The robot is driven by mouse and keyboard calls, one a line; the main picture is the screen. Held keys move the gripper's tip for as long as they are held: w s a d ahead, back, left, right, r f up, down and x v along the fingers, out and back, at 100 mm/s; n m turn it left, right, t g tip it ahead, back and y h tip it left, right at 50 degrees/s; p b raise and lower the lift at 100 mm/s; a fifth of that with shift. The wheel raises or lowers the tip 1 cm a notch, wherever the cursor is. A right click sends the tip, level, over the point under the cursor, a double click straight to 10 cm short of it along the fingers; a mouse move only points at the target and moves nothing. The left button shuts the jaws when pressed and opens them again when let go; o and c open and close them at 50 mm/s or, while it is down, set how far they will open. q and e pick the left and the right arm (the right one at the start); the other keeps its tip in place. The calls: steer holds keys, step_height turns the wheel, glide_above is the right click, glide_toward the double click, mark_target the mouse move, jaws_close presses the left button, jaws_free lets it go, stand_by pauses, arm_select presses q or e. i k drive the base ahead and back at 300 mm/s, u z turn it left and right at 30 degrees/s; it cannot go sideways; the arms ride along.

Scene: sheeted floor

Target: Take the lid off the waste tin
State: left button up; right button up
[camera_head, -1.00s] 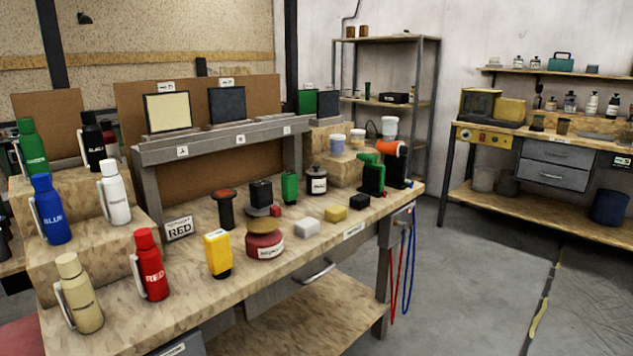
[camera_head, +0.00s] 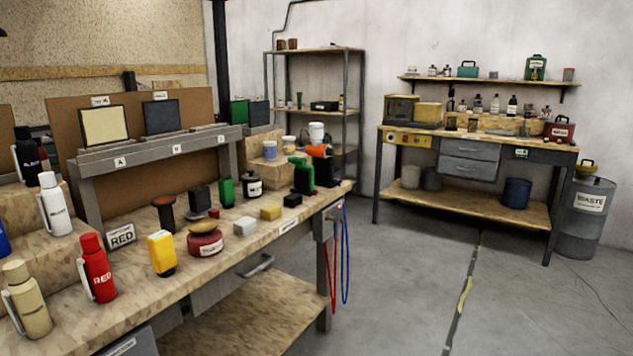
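The waste tin (camera_head: 585,222) is a grey metal drum with a white label reading WASTE. It stands on the floor at the far right, beside the back workbench. A dark lid (camera_head: 588,179) covers its top, and a small yellowish thing (camera_head: 585,168) shows at the lid; I cannot tell whether it is a handle or a separate object. The tin's right edge is near the picture's edge. Neither of my grippers shows in this view.
A wooden bench (camera_head: 274,238) with bottles and tins fills the left and near side. The back workbench (camera_head: 460,200) stands left of the waste tin, with a red tin (camera_head: 559,131) on it. Open grey floor (camera_head: 540,310) lies in front of the waste tin.

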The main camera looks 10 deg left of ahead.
mark_target(251, 175)
steer(key=z, duration=1.15)
steer(key=i, duration=2.8)
steer(key=u, duration=1.75)
steer(key=i, duration=1)
steer(key=u, duration=0.9)
